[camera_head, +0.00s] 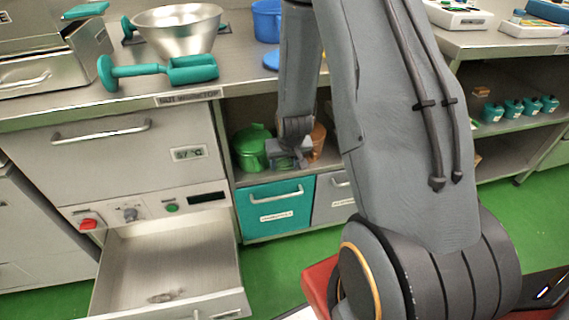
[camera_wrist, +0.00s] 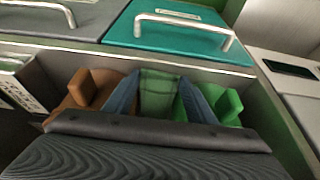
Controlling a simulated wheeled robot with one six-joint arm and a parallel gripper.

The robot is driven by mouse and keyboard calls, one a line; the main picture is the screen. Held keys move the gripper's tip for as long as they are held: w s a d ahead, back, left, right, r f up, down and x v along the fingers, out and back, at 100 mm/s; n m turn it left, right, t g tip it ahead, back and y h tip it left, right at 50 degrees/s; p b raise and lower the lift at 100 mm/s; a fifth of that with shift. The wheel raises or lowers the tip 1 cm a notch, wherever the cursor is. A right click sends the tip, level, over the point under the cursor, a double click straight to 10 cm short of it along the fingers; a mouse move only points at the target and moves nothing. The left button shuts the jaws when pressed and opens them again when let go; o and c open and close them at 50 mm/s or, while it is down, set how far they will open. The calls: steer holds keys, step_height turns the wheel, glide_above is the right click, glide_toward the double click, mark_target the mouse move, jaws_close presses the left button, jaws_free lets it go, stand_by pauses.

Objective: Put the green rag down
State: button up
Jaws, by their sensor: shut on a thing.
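My gripper (camera_head: 288,158) reaches into the open shelf bay above the teal drawer. In the wrist view its two blue-grey fingers (camera_wrist: 160,98) are shut on the green rag (camera_wrist: 158,88), a checked cloth that shows between them. The rag's far side is hidden, and I cannot make it out clearly in the head view. Whether the rag touches the shelf cannot be told.
A green pot (camera_head: 252,150) and a brown pot (camera_head: 318,140) flank my gripper on the shelf. A teal drawer (camera_head: 275,208) is shut below. A steel drawer (camera_head: 165,262) stands open at left. A steel bowl (camera_head: 178,30) and a teal tool (camera_head: 160,70) occupy the counter.

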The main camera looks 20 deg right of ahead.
steer(key=shift+f, duration=0.15)
steer(key=o, duration=1.1)
steer(key=d+p+v, duration=0.1)
steer(key=p+v, duration=0.1)
steer(key=v, duration=0.9)
steer(key=s+a+r+n+g, duration=0.1)
steer(key=s+a+r+g, duration=0.1)
steer(key=s+a+r, duration=0.5)
steer(key=s+a+r+n+g+y, duration=0.1)
steer(key=s+a+r+n+g, duration=0.1)
steer(key=s+a+r, duration=0.6)
steer(key=s+r, duration=0.3)
steer(key=s, duration=0.2)
steer(key=shift+a, duration=0.35)
steer(key=shift+s+r, duration=0.15)
steer(key=shift+r, duration=0.05)
